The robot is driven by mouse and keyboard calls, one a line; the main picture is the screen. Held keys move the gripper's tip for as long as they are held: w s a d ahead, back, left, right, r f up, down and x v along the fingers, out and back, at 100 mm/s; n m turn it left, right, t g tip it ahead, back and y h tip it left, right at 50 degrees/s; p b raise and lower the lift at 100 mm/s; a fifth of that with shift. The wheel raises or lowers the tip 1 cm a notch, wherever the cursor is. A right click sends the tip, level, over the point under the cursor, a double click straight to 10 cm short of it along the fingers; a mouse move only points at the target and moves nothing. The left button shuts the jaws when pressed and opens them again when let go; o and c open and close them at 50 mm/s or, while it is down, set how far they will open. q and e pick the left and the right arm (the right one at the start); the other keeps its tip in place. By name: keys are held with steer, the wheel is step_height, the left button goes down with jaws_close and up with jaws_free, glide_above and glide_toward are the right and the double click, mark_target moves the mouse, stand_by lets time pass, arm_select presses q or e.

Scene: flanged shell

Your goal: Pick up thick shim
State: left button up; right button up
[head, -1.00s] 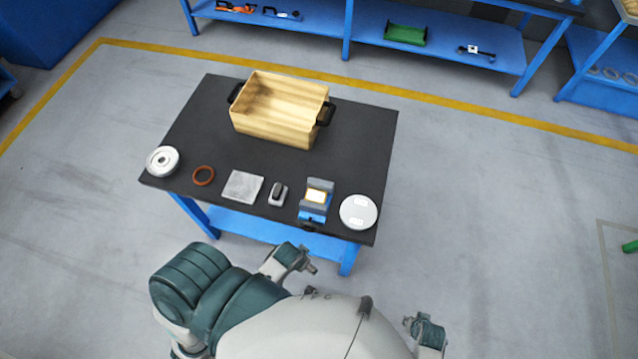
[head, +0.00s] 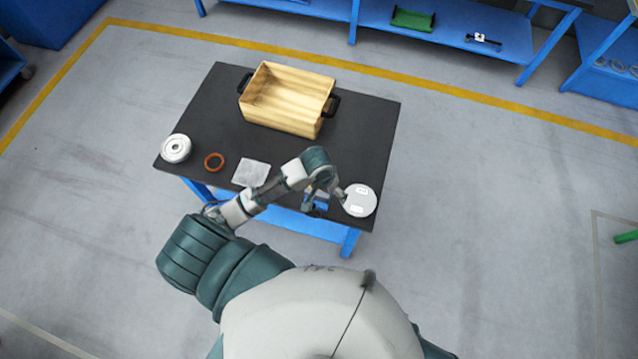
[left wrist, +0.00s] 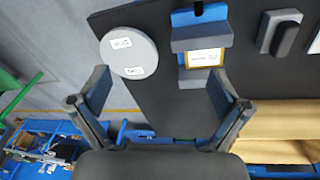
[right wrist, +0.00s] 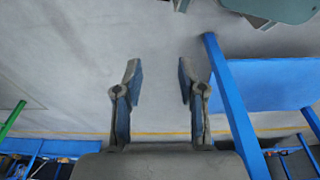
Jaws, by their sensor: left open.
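Two small white pieces with dark marks, one (left wrist: 120,43) and the other (left wrist: 134,71), lie on a pale round disc (left wrist: 146,50). I cannot tell which is the thick shim. The disc shows in the head view (head: 350,195) at the table's front right corner. Beside it a blue vise with grey jaws (left wrist: 200,38) holds a yellow-edged piece with a white label (left wrist: 204,57). My left gripper (left wrist: 155,88) is open and empty, above the vise and disc; in the head view the arm partly covers the vise (head: 320,206). My right gripper (right wrist: 159,75) is open and empty over the floor.
A wooden crate (head: 290,116) with black handles stands at the back of the dark table (head: 215,110). A white flanged part (head: 176,149), an orange ring (head: 214,162) and a grey square plate (head: 251,173) line the front. A small black-topped block (left wrist: 285,34) lies beyond the vise.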

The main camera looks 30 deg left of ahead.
arm_select(q)
steer(key=w+a+r+n+g+y, duration=0.1)
steer(key=w+a+r+n, duration=0.2)
steer(key=w+a+r, duration=0.3)
steer(key=f, duration=1.2)
steer(key=shift+a+f, duration=0.25)
steer(key=shift+a, duration=0.1)
steer(key=shift+f+p, duration=0.35)
steer(key=shift+f, duration=2.4)
steer(key=c, duration=1.3)
arm_select(e)
steer(key=s+d+f, duration=0.1)
steer(key=s+f, duration=0.3)
steer(key=s, duration=0.2)
steer(key=s+d+f+g, duration=0.1)
steer(key=s+f, duration=0.3)
steer(key=s, duration=0.3)
steer(key=shift+s+d+f, duration=0.2)
steer(key=shift+d+f, duration=0.15)
steer(key=shift+d, duration=0.05)
